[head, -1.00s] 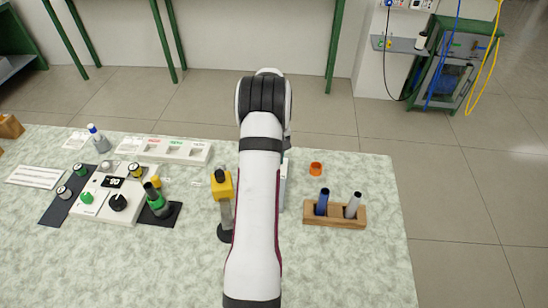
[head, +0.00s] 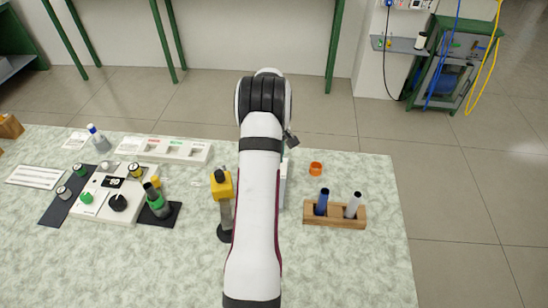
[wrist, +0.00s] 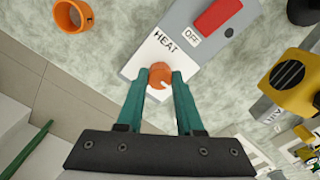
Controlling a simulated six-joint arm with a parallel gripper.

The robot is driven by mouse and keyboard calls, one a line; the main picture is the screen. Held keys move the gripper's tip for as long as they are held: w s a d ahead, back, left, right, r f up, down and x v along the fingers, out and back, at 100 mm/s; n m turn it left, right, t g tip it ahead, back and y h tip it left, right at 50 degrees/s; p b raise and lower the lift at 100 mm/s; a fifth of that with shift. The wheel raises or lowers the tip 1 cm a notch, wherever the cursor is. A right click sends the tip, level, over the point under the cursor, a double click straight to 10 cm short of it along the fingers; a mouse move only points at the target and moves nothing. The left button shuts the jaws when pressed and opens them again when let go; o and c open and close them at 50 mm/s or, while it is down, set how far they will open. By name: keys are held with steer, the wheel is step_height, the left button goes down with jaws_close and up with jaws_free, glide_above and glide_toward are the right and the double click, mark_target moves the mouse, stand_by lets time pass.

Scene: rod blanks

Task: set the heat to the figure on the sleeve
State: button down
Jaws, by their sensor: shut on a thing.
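In the wrist view, a grey and white control box (wrist: 178,45) carries the word HEAT, an OFF label and a red switch (wrist: 217,16). My gripper (wrist: 161,80) has its two teal fingers closed on the orange heat knob (wrist: 160,72), one on each side. The knob's pointer and any scale figures cannot be made out. In the head view, my arm hides most of the box, and only its pale right edge (head: 283,185) shows.
A yellow-headed tool (head: 221,184) stands left of my arm. An orange ring (head: 316,169) and a wooden rack (head: 335,222) with a blue and a pale rod are to the right. A white panel with knobs (head: 108,192) lies left. The front table area is clear.

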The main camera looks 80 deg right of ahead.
steer(key=c, duration=0.5)
jaws_free()
steer(key=shift+c, duration=0.2)
step_height(320, 180, up, 16)
steer(key=shift+f, duration=0.1)
